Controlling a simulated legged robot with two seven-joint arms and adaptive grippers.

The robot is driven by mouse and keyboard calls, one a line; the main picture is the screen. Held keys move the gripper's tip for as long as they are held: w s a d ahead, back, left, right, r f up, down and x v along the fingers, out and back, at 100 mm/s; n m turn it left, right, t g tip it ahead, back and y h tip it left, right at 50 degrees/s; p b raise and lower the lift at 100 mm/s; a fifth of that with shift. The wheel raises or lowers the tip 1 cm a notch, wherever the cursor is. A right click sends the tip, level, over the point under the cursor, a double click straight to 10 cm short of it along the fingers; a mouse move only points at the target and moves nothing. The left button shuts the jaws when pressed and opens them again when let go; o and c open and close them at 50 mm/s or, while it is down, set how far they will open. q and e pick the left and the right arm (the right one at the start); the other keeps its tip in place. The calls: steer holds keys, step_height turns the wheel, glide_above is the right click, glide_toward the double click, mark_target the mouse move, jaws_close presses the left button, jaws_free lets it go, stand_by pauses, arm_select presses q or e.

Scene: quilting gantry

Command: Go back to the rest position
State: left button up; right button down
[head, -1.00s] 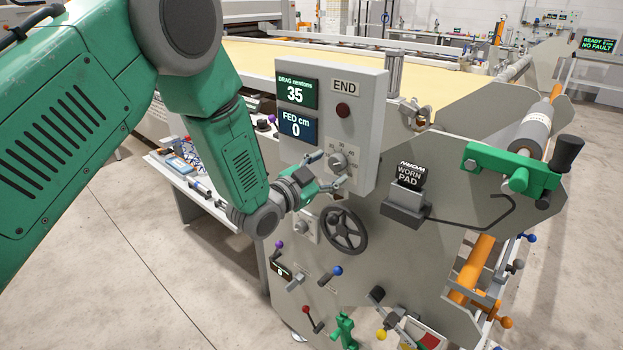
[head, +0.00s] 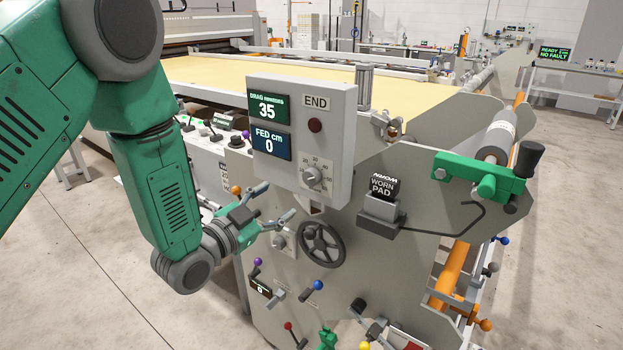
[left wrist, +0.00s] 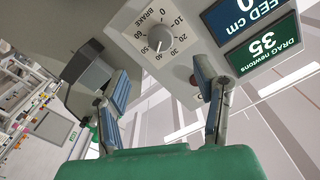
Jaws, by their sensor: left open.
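My left gripper (head: 279,204) is open and empty in the head view, to the left of the grey control box and a little below its dial. In the left wrist view its two fingers (left wrist: 163,100) stand apart with nothing between them. The brake dial (head: 314,176) sits on the box (head: 335,130); it also shows in the left wrist view (left wrist: 160,40), beyond the fingertips. The fingers look apart from the dial. The box displays read drag 35 and fed 0. My right gripper is not in view.
A black handwheel (head: 322,245) is just right of and below the gripper. Several small levers, one with a blue knob (head: 317,285), stick out below. A worn pad block (head: 382,200) and a green clamp (head: 480,175) are on the right. Open floor (head: 90,280) lies at the lower left.

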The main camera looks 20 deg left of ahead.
arm_select(q)
steer(key=s+a+f+n+g+y+b, duration=0.1)
steer(key=s+f+n+g+b, duration=0.15)
steer(key=s+f, duration=0.45)
steer(key=s+f+n+g+y+b, duration=0.1)
steer(key=s+f+g+y+b, duration=0.15)
steer(key=f, duration=0.85)
steer(key=s+a+f+n+g+y+b, duration=0.1)
steer(key=s+f+n+g, duration=0.3)
steer(key=f, duration=0.6)
steer(key=s+a+f+g+b, duration=0.1)
steer(key=s+f+g, duration=0.1)
steer(key=s+f, duration=0.2)
steer(key=s+f+n+g+y+b, duration=0.1)
steer(key=s+f+g+b, duration=0.1)
steer(key=s, duration=0.9)
steer(key=s+a+f+g+b, duration=0.1)
steer(key=s+f+g, duration=0.2)
steer(key=s+f, duration=0.3)
steer(key=shift+s+a+n+y+b, duration=0.3)
steer(key=shift+s+n+y+b, duration=0.1)
steer(key=shift+s, duration=0.6)
steer(key=shift+w+f, duration=0.15)
